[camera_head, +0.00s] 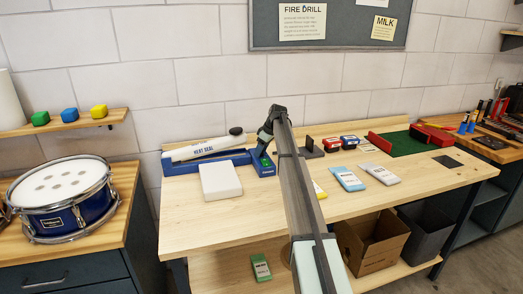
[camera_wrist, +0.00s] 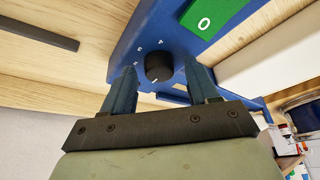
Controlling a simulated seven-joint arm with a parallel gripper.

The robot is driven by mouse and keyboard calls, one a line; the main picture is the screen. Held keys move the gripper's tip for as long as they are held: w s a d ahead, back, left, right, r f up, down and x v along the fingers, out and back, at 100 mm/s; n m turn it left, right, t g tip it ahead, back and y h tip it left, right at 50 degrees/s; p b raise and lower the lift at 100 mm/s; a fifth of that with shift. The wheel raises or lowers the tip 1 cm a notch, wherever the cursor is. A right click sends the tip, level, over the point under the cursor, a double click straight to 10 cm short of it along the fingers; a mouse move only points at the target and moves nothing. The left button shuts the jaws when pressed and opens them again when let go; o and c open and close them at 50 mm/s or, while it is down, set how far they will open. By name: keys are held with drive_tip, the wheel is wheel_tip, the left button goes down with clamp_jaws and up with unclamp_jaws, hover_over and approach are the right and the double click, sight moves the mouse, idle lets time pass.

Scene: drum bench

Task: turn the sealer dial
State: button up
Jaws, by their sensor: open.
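The heat sealer (camera_head: 215,153) is a blue machine with a white arm marked "HEAT SEAL", at the back left of the bench. Its black round dial (camera_wrist: 158,67) is in the middle of the wrist view, on the blue body (camera_wrist: 133,38) with small white marks around it. My gripper (camera_wrist: 164,75) is open, with one finger on either side of the dial. I cannot tell whether the fingers touch it. A green panel with a white "0" (camera_wrist: 208,20) is on the body beside the dial. In the head view my arm hides the dial.
A white block (camera_head: 220,181) lies in front of the sealer. Packets (camera_head: 348,179) and small red and blue boxes (camera_head: 331,144) lie right of my arm. A drum (camera_head: 62,197) stands on the left cabinet. The front of the bench is mostly clear.

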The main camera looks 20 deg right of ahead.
drive_tip(key=c, duration=1)
drive_tip(key=shift+m, duration=0.3)
drive_tip(key=m, duration=0.1)
drive_tip(key=m+h, duration=0.1)
drive_tip(key=m, duration=0.1)
drive_tip(key=shift+s+a+m+t, duration=0.15)
drive_tip(key=shift+m+t, duration=0.15)
drive_tip(key=shift+t, duration=0.1)
drive_tip(key=m+h, duration=0.2)
drive_tip(key=m, duration=0.2)
drive_tip(key=shift+a+m, duration=0.1)
drive_tip(key=shift+m, duration=0.2)
drive_tip(key=m+h, duration=0.1)
drive_tip(key=m, duration=0.3)
drive_tip(key=shift+a+h, duration=0.1)
drive_tip(key=shift+h, duration=0.3)
drive_tip(key=shift+a+m+g+h, duration=0.1)
drive_tip(key=shift+m+g+h, duration=0.35)
drive_tip(key=shift+m, duration=1.75)
drive_tip(key=shift+h, duration=0.25)
